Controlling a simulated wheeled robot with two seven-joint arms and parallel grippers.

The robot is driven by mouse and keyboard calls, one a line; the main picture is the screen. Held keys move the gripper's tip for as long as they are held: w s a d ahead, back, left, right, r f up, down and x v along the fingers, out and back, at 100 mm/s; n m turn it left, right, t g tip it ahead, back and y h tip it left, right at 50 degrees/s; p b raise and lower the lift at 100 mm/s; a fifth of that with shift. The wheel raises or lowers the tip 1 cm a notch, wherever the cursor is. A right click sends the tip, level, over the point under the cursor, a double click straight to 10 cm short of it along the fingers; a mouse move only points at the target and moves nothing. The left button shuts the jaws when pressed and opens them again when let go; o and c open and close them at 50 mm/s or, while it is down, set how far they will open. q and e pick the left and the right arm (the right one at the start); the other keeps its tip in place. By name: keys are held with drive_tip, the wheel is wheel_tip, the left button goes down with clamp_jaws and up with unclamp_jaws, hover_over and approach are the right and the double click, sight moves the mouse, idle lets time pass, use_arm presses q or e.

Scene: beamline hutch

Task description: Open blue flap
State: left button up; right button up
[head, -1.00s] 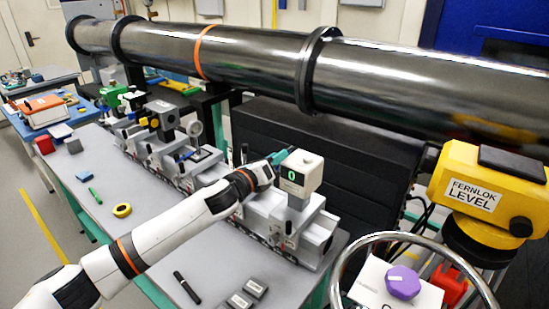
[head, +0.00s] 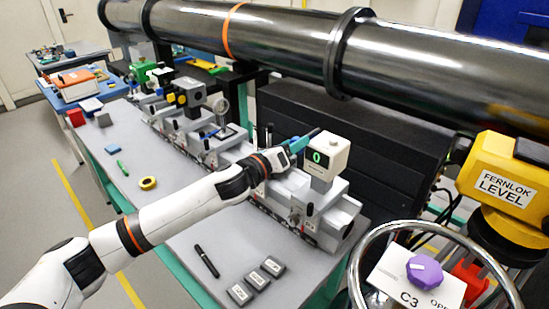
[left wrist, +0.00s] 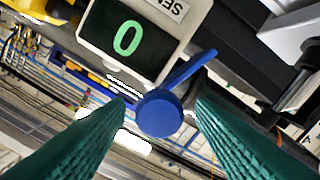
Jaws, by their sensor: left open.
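The blue flap (left wrist: 160,113) shows in the left wrist view as a round blue disc with a thin blue arm slanting up to the right. It lies beside the pale box (left wrist: 92,57) with a green "0" on a dark display. In the head view the same box (head: 325,160) stands on the nearest grey stage; I cannot make out the flap there. My left gripper (head: 306,140) is beside the box's top left. In the left wrist view its teal fingers (left wrist: 160,106) are apart, one each side of the disc. Contact is unclear. My right gripper is not in view.
A large black pipe (head: 430,60) runs behind the stages. A yellow level instrument (head: 503,180) and a metal ring around a purple knob (head: 425,270) stand at the right. The grey table (head: 185,215) holds a yellow tape roll (head: 148,183), a black marker (head: 206,261) and small grey blocks.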

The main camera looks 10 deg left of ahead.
use_arm(q)
drive_tip(key=b+v, duration=0.1)
drive_tip(key=v, duration=0.7)
drive_tip(key=shift+s+a, duration=0.2)
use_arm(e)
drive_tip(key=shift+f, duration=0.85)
